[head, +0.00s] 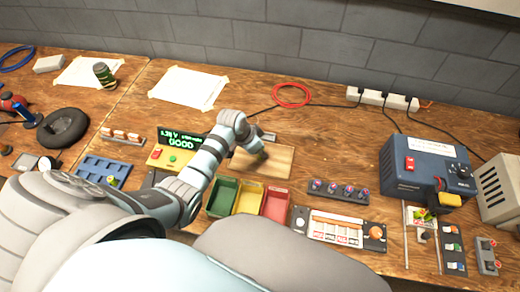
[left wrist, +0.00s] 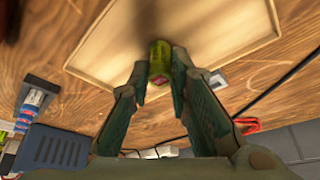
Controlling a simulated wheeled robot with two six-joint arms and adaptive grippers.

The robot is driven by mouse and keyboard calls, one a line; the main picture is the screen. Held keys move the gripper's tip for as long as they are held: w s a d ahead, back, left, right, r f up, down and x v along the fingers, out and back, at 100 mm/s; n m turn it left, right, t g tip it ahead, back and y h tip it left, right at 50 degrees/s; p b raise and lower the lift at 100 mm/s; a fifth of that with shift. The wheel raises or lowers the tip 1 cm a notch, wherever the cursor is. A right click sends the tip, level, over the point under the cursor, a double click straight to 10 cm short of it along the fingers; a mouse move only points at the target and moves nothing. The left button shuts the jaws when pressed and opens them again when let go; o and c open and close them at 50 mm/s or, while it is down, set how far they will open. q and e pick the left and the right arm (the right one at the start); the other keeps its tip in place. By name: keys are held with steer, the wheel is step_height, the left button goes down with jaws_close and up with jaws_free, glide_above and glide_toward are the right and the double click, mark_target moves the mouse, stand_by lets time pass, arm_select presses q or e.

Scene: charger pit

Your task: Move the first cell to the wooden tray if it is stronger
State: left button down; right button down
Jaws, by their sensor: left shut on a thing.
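My left gripper (head: 258,151) is over the wooden tray (head: 280,164) in the head view. In the left wrist view its two fingers (left wrist: 160,68) are shut on a yellow-green cell (left wrist: 159,54). The cell is over the bare floor of the wooden tray (left wrist: 105,45); I cannot tell whether it touches it. The head view mostly hides the cell behind the gripper. The tester (head: 182,142) has a lit green display that reads GOOD, and is partly hidden by my arm. My right gripper is not in view.
Green (head: 222,196), yellow (head: 248,200) and red (head: 275,204) bins stand in front of the tray. A blue rack (head: 103,170) is at left. A blue power box (head: 425,172) stands at right. A red cable coil (head: 291,95) lies behind.

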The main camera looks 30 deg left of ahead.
arm_select(q)
steer(key=shift+f, duration=0.15)
steer(key=c, duration=1.4)
jaws_free()
step_height(320, 180, up, 7)
steer(key=p, duration=0.8)
